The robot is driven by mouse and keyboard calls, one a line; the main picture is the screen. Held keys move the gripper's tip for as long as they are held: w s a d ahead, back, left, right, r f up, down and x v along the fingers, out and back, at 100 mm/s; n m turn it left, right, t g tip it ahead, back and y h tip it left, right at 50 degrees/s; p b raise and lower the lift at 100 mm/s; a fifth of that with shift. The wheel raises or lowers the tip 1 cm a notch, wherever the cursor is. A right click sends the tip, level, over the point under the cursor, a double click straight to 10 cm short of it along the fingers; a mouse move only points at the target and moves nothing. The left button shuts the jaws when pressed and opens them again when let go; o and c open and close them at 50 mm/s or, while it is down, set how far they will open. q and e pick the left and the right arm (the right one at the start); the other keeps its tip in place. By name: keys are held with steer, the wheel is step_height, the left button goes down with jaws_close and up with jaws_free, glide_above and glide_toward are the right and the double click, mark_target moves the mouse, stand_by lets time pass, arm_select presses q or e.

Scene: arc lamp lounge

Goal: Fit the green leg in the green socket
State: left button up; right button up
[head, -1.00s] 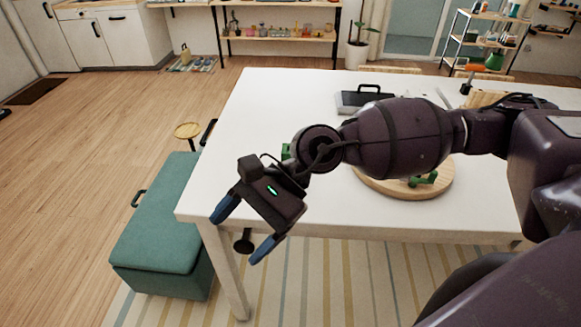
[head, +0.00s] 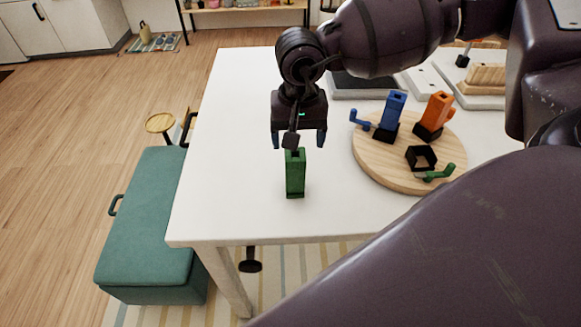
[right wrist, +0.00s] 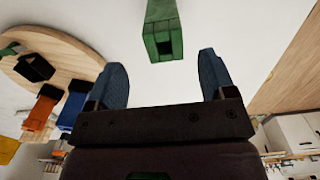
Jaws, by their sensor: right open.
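The green leg (head: 295,178) stands upright on the white table, left of the round wooden board (head: 385,172). In the right wrist view its end (right wrist: 163,45) shows just beyond the fingertips, between the two fingers. My right gripper (head: 298,140) is open and empty, right at the leg's top in the head view. The green socket (head: 421,157) is an empty black square frame on the board, with a green lever (head: 440,173) beside it. It also shows in the right wrist view (right wrist: 36,68). My left gripper is not in view.
A blue leg (head: 394,108) and an orange leg (head: 436,112) stand in black sockets on the board. Dark and white trays lie behind it. The table's left side (head: 235,150) is clear. A teal bench (head: 150,225) stands left of the table.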

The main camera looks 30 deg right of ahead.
mark_target(295, 163)
step_height(295, 163, down, 2)
steer(key=shift+s+f, duration=0.15)
steer(key=shift+f, duration=0.8)
steer(key=shift+w+f+p, duration=0.2)
steer(key=shift+w+f, duration=0.05)
steer(key=shift+f, duration=0.95)
steer(key=shift+w+f+p, duration=0.15)
steer(key=shift+w+f, duration=0.05)
steer(key=shift+f, duration=0.95)
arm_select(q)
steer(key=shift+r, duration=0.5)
arm_select(e)
steer(key=c, duration=1.1)
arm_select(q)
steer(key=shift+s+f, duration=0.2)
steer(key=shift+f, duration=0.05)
arm_select(e)
steer(key=shift+c, duration=0.2)
steer(key=shift+r, duration=0.15)
